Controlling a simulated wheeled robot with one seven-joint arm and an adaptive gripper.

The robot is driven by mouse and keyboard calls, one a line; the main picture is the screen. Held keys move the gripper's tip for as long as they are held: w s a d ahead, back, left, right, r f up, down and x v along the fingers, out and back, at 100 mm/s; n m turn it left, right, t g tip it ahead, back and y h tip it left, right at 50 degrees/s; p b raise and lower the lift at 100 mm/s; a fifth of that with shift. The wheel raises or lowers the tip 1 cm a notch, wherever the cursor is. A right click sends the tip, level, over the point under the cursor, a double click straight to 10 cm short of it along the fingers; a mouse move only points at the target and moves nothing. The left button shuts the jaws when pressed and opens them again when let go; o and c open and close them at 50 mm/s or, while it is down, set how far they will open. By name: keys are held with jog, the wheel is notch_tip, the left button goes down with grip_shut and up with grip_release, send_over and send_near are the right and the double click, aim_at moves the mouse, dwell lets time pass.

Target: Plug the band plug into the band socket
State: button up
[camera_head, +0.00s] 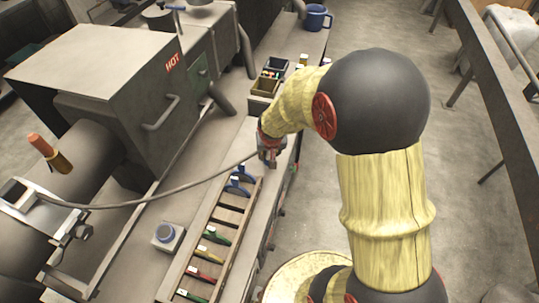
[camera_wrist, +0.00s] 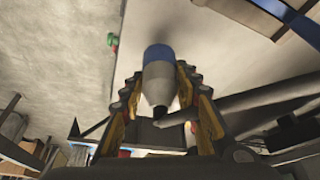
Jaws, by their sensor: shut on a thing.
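The band plug (camera_wrist: 158,82) is a grey tapered body with a blue band at its far end, seen in the wrist view between the fingers of my gripper (camera_wrist: 160,100). My gripper is shut on it. In the head view my gripper (camera_head: 270,153) is over the bench edge, just above the tool rack, and the plug is mostly hidden there. A grey cable (camera_head: 150,200) runs from my gripper left to the clamped barrel. A small grey box with a blue round socket (camera_head: 167,235), apparently the band socket, stands on the bench to the lower left, apart from the plug.
A wooden rack (camera_head: 232,217) of coloured-handled tools lies between my gripper and the socket box. A large grey machine marked HOT (camera_head: 115,80) stands at left. Small bins (camera_head: 265,86) and a blue mug (camera_head: 316,17) are farther back. Bench around the socket box is clear.

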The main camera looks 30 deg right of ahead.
jog(key=s+a+r+p, duration=0.3)
jog(key=s+r, duration=0.6)
jog(key=s, duration=0.4)
jog(key=shift+s+a+r, duration=0.2)
jog(key=shift+a+r, duration=0.1)
jog(key=shift+r, duration=0.1)
jog(key=shift+f, duration=0.15)
